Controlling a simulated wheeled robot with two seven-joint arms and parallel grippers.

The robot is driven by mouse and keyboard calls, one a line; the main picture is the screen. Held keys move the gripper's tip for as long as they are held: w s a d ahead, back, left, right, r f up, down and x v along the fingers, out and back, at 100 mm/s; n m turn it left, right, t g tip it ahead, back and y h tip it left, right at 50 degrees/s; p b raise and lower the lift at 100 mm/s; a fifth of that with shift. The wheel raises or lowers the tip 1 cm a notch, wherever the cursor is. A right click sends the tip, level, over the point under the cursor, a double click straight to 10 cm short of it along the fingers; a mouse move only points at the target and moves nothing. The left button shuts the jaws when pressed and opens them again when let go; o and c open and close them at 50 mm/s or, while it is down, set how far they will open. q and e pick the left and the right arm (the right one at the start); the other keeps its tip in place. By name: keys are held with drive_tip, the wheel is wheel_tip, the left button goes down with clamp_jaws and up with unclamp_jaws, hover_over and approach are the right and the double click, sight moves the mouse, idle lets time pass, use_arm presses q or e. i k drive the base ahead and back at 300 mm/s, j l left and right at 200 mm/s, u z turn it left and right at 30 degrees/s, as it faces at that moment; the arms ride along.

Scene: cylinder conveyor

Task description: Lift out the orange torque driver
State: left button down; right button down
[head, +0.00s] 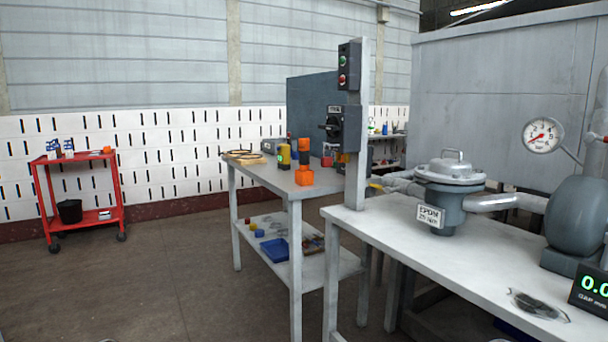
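An orange upright object (304,176) stands near the front corner of the farther grey workbench (262,172). It has a wide lower part and a narrower upper part, and looks like the orange torque driver, but it is too small to be sure. I cannot tell whether it sits in a holder. A yellow and dark cylindrical object (284,157) stands just left of it. Neither of my grippers is in view.
A nearer bench (400,240) at right carries a grey valve (450,185) labelled EPDM, a gauge (543,135) and a green-digit display (590,290). A post with a switch box (343,128) rises between the benches. A red cart (85,190) stands far left. Floor at left is open.

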sight(303, 142)
drive_tip(key=z, duration=0.6)
drive_tip(key=i+j+z, duration=0.15)
drive_tip(key=j+z, duration=0.2)
drive_tip(key=i+j+z, duration=0.1)
drive_tip(key=j+z, duration=0.55)
drive_tip(key=j, duration=0.1)
